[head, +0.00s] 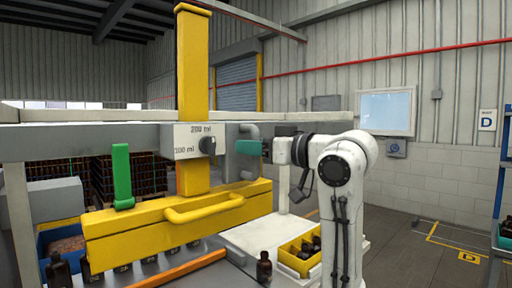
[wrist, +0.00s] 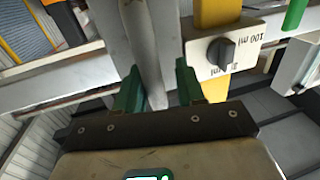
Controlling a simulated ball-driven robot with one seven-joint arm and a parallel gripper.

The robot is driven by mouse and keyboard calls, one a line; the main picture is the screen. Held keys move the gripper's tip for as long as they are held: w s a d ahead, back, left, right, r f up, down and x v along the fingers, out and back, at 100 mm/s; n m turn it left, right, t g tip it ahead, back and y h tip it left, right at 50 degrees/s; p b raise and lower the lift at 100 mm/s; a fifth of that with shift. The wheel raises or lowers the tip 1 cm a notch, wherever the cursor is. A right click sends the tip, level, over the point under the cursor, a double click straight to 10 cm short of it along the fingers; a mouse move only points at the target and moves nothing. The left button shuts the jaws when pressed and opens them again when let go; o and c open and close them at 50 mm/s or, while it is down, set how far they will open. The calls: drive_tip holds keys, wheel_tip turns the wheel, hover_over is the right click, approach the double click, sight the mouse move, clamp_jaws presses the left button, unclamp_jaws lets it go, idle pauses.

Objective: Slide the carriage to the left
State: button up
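The carriage (head: 150,228) is a long yellow beam with a yellow handle (head: 205,210) on its front and a tall yellow column (head: 193,60) rising behind it. Nozzles show under the beam. My gripper (head: 250,147) is in the air right of the dial plate, above the beam's right end and apart from the handle. In the wrist view my gripper (wrist: 158,88) has its two green fingers spread. A grey pipe (wrist: 142,40) appears between or beyond them; I cannot tell the depth. The handle is not visible in the wrist view.
The white dial plate (head: 187,142) carries a dark knob (head: 208,146). A green lever (head: 122,175) stands on the beam's left. Amber bottles (head: 264,268) stand below, near an orange rail (head: 185,270). A yellow crate (head: 300,255) of bottles sits at right.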

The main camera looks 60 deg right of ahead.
drive_tip(key=shift+o, duration=0.5)
drive_tip(key=shift+a, duration=0.1)
drive_tip(key=shift+s, duration=0.1)
drive_tip(key=shift+s, duration=0.35)
drive_tip(key=s+b, duration=0.2)
drive_tip(key=s, duration=0.7)
drive_tip(key=shift+s+a, duration=0.15)
drive_tip(key=shift+s, duration=0.25)
drive_tip(key=shift+f, duration=0.1)
